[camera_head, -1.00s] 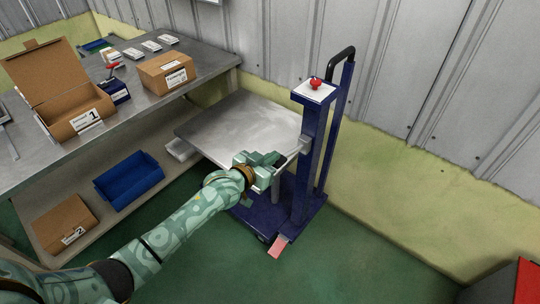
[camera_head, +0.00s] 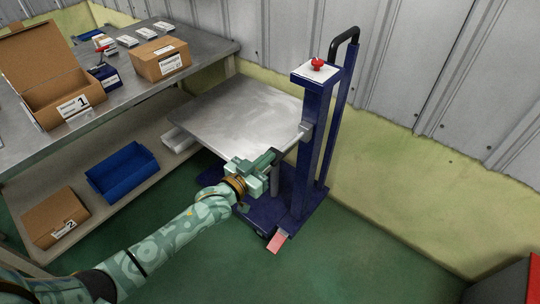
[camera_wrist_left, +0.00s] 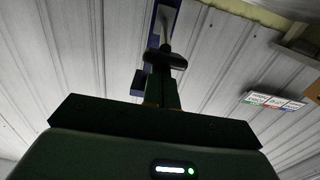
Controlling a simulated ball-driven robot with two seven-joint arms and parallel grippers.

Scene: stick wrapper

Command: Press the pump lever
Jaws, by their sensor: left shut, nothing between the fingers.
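The blue lift cart's mast (camera_head: 310,150) stands right of centre in the head view. A flat pink-red pedal (camera_head: 279,241) sticks out low at its foot; it looks like the pump lever, but I cannot be sure. My left gripper (camera_head: 269,159) is shut and empty. In the head view it overlaps the front edge of the cart's steel platform (camera_head: 240,115), left of the mast and above the pedal; touching is unclear. In the left wrist view the dark fingers (camera_wrist_left: 166,62) appear in front of a blue post (camera_wrist_left: 163,22). My right gripper is out of view.
A red knob (camera_head: 317,64) tops the mast, with a black-topped handle (camera_head: 346,37) behind. A steel workbench (camera_head: 130,85) with cartons stands left, a blue bin (camera_head: 122,172) on its lower shelf. Green floor (camera_head: 330,265) is clear in front; the corrugated wall (camera_head: 440,70) is close behind.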

